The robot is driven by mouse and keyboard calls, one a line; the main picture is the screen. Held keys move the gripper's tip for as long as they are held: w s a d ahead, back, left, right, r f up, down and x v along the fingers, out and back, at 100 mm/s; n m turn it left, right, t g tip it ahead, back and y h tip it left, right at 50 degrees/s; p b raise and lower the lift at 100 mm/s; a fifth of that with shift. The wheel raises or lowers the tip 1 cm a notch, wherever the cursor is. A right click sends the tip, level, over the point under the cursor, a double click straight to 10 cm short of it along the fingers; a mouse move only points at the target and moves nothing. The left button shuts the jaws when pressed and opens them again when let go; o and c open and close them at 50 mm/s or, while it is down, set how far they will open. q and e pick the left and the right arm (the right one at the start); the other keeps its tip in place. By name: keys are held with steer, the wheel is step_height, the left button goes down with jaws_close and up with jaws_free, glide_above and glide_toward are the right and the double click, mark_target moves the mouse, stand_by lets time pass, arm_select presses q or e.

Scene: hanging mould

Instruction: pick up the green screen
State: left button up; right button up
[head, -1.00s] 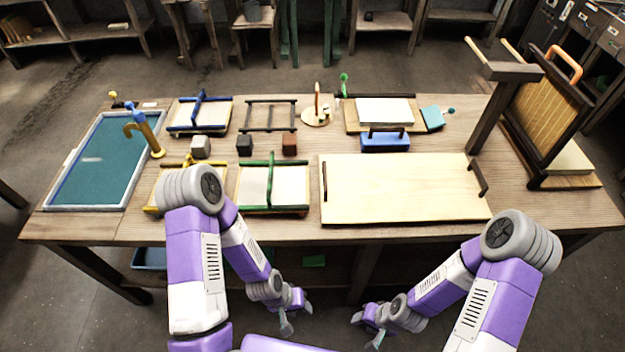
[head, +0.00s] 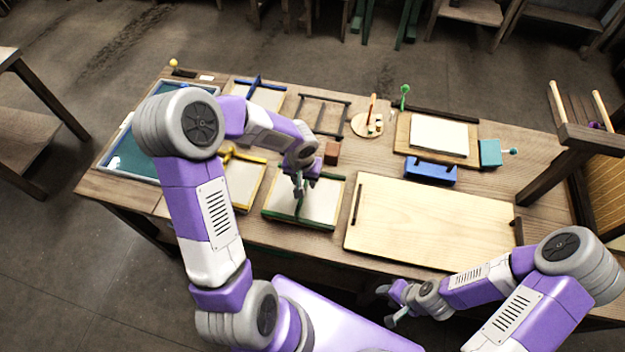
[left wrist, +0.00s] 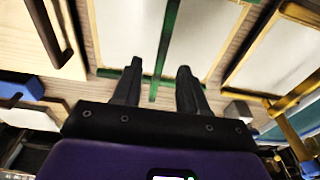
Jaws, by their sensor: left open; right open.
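The green screen (head: 321,207) is a pale panel in a dark green frame with a green bar across its middle. It lies flat on the table in the head view. My left gripper (head: 300,192) is over it, open, and hides part of the bar. In the left wrist view, the green screen (left wrist: 197,40) shows ahead with its bar running between the two open fingers (left wrist: 160,67). I cannot tell how far the fingers are above it. My right gripper (head: 390,306) is open and empty, off the table's front edge.
The yellow screen (head: 243,184) lies just left of the green one. A large pale board (head: 430,222) lies to the right. A brown block (head: 331,153) and a dark empty frame (head: 321,113) lie behind. A blue block (head: 430,171) stands behind the board.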

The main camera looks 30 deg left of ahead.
mark_target(319, 208)
arm_select(q)
steer(key=f, duration=0.2)
steer(key=f+b, duration=0.1)
steer(key=f, duration=0.4)
steer(key=shift+w+a, duration=0.15)
steer(key=shift+w, duration=0.25)
jaws_close()
